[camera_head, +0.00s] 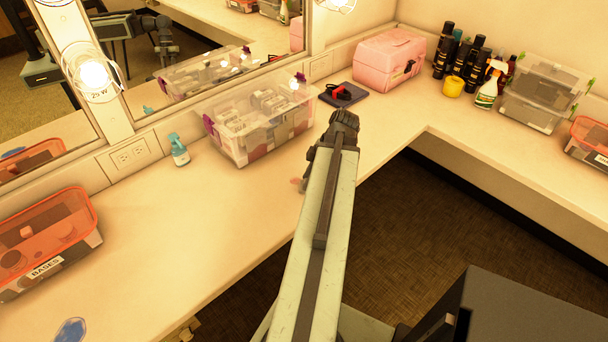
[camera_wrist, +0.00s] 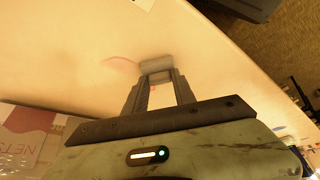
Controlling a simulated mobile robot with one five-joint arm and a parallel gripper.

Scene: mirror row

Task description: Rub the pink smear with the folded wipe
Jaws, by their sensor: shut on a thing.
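In the wrist view my gripper (camera_wrist: 156,77) is shut on the folded wipe (camera_wrist: 155,63), a small pale grey-beige pad across the fingertips. The wipe is at the cream counter surface; I cannot tell whether it touches it. The pink smear (camera_wrist: 121,64) shows as a faint curved streak just left of the wipe, and a little pink-red shows between the fingers. In the head view a small part of the smear (camera_head: 296,181) shows on the counter left of my arm. My arm hides the wipe and most of the gripper there.
A clear bin (camera_head: 262,125) stands behind the smear against the mirror, with a small teal bottle (camera_head: 178,150) to its left. An orange-lidded bin (camera_head: 45,240) is at far left. A pink case (camera_head: 389,58) and dark bottles stand in the corner. The counter's front edge is close.

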